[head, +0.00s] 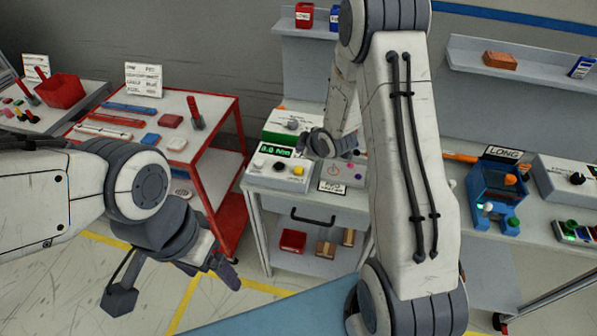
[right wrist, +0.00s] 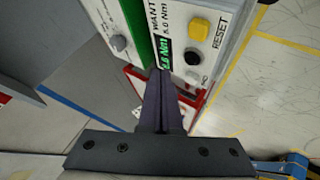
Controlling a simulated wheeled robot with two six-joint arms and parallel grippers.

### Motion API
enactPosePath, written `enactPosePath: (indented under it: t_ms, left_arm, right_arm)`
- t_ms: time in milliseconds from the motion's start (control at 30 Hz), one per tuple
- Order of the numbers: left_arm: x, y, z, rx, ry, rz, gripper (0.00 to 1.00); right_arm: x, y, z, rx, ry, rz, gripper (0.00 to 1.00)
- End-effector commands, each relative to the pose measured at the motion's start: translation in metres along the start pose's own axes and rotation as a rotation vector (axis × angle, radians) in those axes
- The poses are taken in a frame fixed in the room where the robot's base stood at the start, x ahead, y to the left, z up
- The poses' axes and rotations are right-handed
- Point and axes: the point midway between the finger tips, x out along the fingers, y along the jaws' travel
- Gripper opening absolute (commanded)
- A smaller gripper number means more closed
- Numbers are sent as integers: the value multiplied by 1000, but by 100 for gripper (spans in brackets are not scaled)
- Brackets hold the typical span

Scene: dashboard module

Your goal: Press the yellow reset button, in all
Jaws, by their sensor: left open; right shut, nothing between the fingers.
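The yellow reset button (right wrist: 198,28) shows in the right wrist view beside the printed word RESET, at the top of a white control panel (right wrist: 222,30). In the head view the yellow button (head: 298,171) is at the right end of the panel's row of knobs. My right gripper (right wrist: 160,72) is shut and empty. Its tips are near the green display (right wrist: 163,47), apart from the yellow button, which lies up and to the right in the wrist view. My left gripper (head: 228,270) is open and empty, low over the floor, far from the panel.
A black knob (right wrist: 194,57) sits close to the yellow button. A red cart (head: 215,140) with tools stands left of the bench. A blue fixture (head: 497,190) and another control box (head: 570,175) stand on the right bench. Open floor lies in front.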

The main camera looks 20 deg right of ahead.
Motion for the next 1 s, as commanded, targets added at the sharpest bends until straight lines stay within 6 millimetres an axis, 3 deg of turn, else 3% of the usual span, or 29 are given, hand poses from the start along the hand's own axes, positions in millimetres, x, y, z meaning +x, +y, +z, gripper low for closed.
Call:
enactPosePath:
  t_ms: [400,1000]
  left_arm:
    - [49,-4,3,2,0,0,82]
    - [52,-4,3,2,0,0,82]
  right_arm:
    - [44,-32,32,-1,0,-1,0]
    - [46,-34,33,0,0,0,0]
